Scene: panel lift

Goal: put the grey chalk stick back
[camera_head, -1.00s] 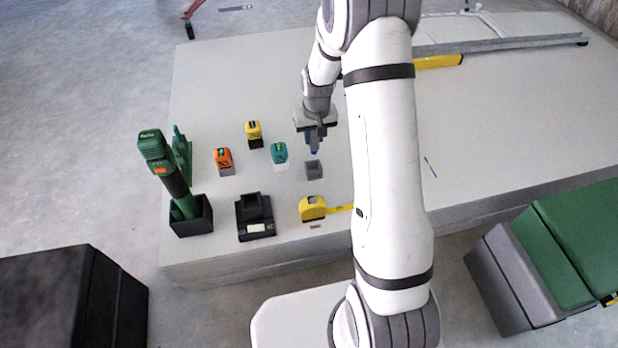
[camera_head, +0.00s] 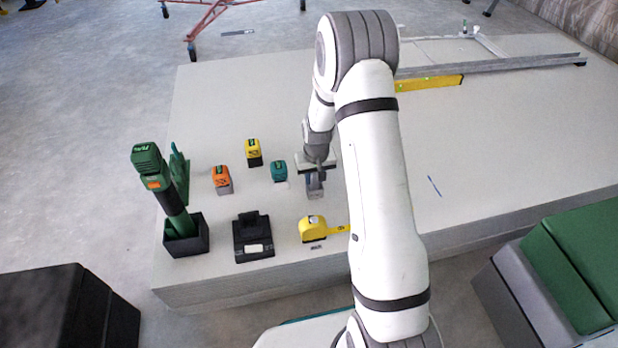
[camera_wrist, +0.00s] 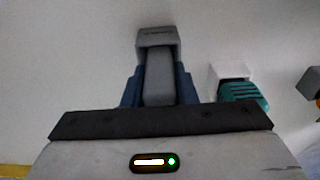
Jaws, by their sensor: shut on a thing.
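My gripper (camera_head: 315,180) points down over a small grey holder (camera_head: 315,191) on the large pale panel stack. In the wrist view my blue-sided fingers (camera_wrist: 159,88) are shut on a grey block-shaped piece, the grey chalk stick (camera_wrist: 159,75). Its far end meets the grey holder (camera_wrist: 158,38). I cannot tell how deep it sits in it. In the head view my gripper largely hides the stick.
A teal item (camera_head: 279,168) in a white holder stands close left. A yellow item (camera_head: 254,150) and an orange item (camera_head: 222,177) stand farther left. A yellow tape measure (camera_head: 312,228) and a black charger-like block (camera_head: 252,240) lie in front. The panel's right side is mostly clear.

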